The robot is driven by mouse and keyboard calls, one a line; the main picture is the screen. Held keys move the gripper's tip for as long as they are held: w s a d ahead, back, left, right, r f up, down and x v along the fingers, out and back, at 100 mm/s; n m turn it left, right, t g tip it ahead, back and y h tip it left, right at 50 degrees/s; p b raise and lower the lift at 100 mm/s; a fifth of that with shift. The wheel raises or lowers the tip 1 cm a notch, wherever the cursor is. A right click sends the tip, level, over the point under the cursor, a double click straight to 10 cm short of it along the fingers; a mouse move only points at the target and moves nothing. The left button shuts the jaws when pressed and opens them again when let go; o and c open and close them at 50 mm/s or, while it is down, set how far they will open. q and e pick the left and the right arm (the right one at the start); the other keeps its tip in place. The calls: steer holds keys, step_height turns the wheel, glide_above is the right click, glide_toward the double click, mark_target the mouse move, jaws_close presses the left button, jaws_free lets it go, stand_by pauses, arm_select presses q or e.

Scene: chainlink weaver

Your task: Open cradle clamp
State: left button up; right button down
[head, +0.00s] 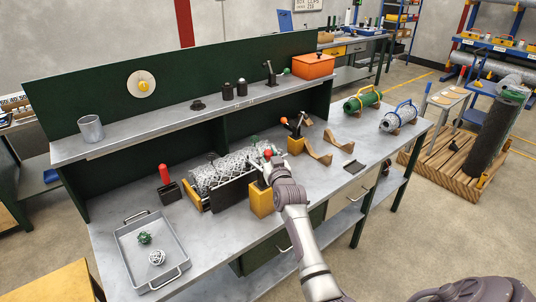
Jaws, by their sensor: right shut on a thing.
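A roll of silvery chain-link mesh (222,172) lies in a cradle on the metal workbench, behind a dark plate (232,190). Yellow blocks stand at the cradle: a front one (261,200) and a rear one (295,145). The rear block carries a dark clamp with an orange-red lever knob (284,120). My right gripper (267,160) is above the front block, shut at a red knob (268,153) that looks like the front clamp's lever. The gripper hides most of that clamp, so its exact position cannot be told. My left gripper is not in view.
A grey tray (122,242) holds a green piece and a white piece at the left. A red-topped item (164,174) stands left of the roll. Tan curved supports (318,150) lie to the right. An orange bin (313,66) sits on the raised shelf. The bench's front right is fairly clear.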

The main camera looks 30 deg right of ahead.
steer(key=shift+f, duration=0.1)
steer(key=shift+s+f+b, duration=0.1)
steer(key=shift+b, duration=0.3)
steer(key=s+f+m+t+h+b, duration=0.4)
steer(key=f+b, duration=0.5)
steer(key=b, duration=1.2)
steer(key=shift+s+d+m+t+h, duration=0.25)
steer(key=shift+s+t, duration=0.55)
steer(key=shift+s, duration=0.45)
